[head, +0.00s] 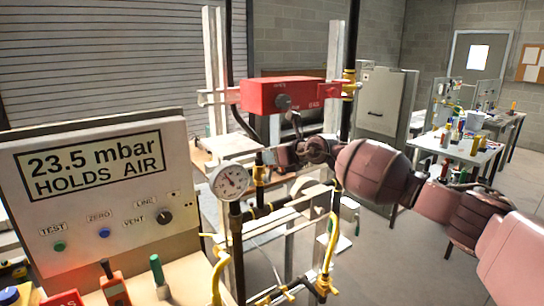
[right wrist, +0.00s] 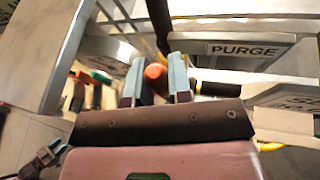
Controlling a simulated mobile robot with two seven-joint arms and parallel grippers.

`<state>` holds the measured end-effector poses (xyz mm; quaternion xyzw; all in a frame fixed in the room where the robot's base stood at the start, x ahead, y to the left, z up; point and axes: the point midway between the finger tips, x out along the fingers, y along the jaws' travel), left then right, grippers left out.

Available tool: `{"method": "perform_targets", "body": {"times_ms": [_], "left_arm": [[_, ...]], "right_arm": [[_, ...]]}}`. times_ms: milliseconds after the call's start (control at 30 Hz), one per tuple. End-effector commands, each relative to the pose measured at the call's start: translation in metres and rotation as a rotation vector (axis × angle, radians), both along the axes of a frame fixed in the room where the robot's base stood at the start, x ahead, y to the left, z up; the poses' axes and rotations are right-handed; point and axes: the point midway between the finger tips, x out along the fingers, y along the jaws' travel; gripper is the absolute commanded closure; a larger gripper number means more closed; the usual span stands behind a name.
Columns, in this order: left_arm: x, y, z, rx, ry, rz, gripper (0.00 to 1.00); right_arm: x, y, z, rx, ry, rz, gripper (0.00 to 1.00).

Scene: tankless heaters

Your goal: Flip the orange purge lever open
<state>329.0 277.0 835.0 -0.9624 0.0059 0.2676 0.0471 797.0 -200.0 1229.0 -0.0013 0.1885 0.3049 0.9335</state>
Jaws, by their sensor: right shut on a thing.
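The orange purge lever (right wrist: 154,72) shows in the right wrist view as a rounded orange end between the two fingers of my right gripper (right wrist: 157,66). The gripper is shut on it. A grey plate marked PURGE (right wrist: 243,50) is just to the right of the fingers. In the head view my right gripper (head: 286,157) reaches in from the right to the pipework, below the red regulator box (head: 285,96) and right of the round gauge (head: 230,181). The lever is hidden there by the gripper.
A test panel (head: 100,190) at the left reads "23.5 mbar HOLDS AIR". Black pipes, yellow hoses (head: 329,245) and an upright metal frame (head: 217,70) stand close around the gripper. A bench (head: 457,148) with bottles stands farther right. Open floor lies at the lower right.

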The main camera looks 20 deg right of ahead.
Motion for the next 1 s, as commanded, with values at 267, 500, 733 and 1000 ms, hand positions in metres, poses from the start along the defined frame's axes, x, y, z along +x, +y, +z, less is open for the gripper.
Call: {"method": "perform_targets", "body": {"times_ms": [267,500,733,1000], "left_arm": [[0.000,0.000,0.000,-0.001,0.000,0.001,0.57],[-0.001,-0.001,-0.001,-0.002,0.001,0.001,0.57],[-0.003,0.000,-0.002,-0.002,0.005,0.002,0.57],[-0.003,0.000,-0.005,-0.002,0.006,0.002,0.57]], "right_arm": [[0.000,0.001,-0.002,-0.002,0.001,0.002,0.76],[0.000,0.000,-0.001,0.000,0.000,0.001,0.55],[-0.001,-0.001,0.000,0.000,0.000,0.001,0.55],[-0.023,-0.019,0.010,-0.003,-0.002,0.000,0.55]]}}
